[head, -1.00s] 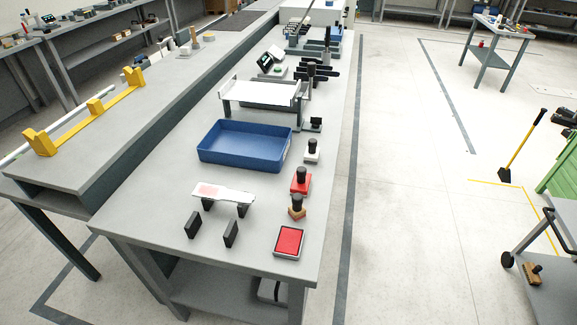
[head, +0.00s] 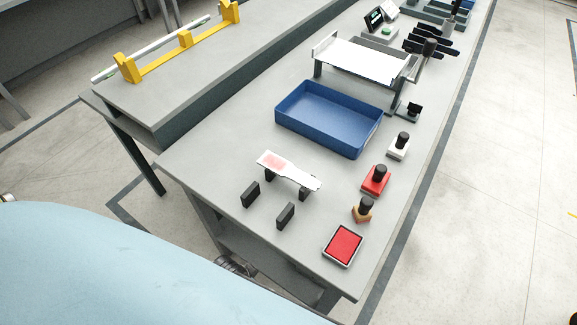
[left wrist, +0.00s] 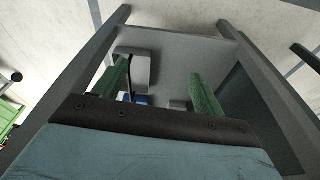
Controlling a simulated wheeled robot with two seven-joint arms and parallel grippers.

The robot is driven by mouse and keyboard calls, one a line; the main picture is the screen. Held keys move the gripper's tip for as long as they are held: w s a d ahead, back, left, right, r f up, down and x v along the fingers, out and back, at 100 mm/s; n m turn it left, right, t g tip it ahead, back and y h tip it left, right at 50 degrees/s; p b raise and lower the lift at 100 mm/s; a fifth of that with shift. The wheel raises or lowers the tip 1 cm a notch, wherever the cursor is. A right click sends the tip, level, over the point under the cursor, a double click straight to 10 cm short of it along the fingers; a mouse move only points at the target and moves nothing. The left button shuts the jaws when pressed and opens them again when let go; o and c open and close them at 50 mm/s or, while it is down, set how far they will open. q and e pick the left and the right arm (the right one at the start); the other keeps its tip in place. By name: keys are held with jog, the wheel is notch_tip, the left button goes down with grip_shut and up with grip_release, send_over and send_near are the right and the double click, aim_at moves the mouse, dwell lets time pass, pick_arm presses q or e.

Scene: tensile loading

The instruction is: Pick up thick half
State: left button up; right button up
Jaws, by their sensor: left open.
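A flat white piece (head: 290,172) with a pink patch on its wide left end and a narrower right end rests across dark supports on the near part of the grey table. I take it as the thick half. Two dark upright blocks stand bare in front of it, a left one (head: 250,194) and a right one (head: 285,216). My left gripper (left wrist: 160,80) shows in the left wrist view with its two green fingers apart and nothing clear between them. The white piece is not recognisable in that view. My right gripper is in neither view.
A blue tray (head: 330,118) lies behind the piece. To the right stand a red-based stamp (head: 375,180), a wooden-based stamp (head: 362,209) and a red ink pad (head: 343,245). A white-topped rack (head: 365,62) stands farther back. Grey frame members surround the left wrist view.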

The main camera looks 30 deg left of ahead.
pick_arm(q)
jog(key=w+d+r+m+t+h+p, duration=0.1)
jog(key=w+d+r, duration=0.15)
jog(key=r, duration=1.05)
jog(key=w+d+r+m+p, duration=0.1)
jog(key=w+r, duration=0.2)
jog(key=r, duration=1)
jog(key=w+d+r+m+g+h, duration=0.1)
jog(key=w+d+m, duration=0.1)
jog(key=w+m, duration=0.25)
jog(key=w+d+r+m, duration=0.2)
jog(key=w+m, duration=0.2)
jog(key=w, duration=0.1)
jog(key=m+g+y, duration=0.2)
jog(key=m, duration=0.4)
send_near(284, 167)
notch_tip(284, 167, down, 2)
jog(key=shift+w+f, duration=0.15)
jog(key=shift+f, duration=0.1)
jog(key=shift+d+f, duration=0.2)
jog(key=shift+f, duration=2.45)
jog(key=c, duration=1.2)
jog(key=shift+o, duration=0.2)
jog(key=shift+r, duration=0.1)
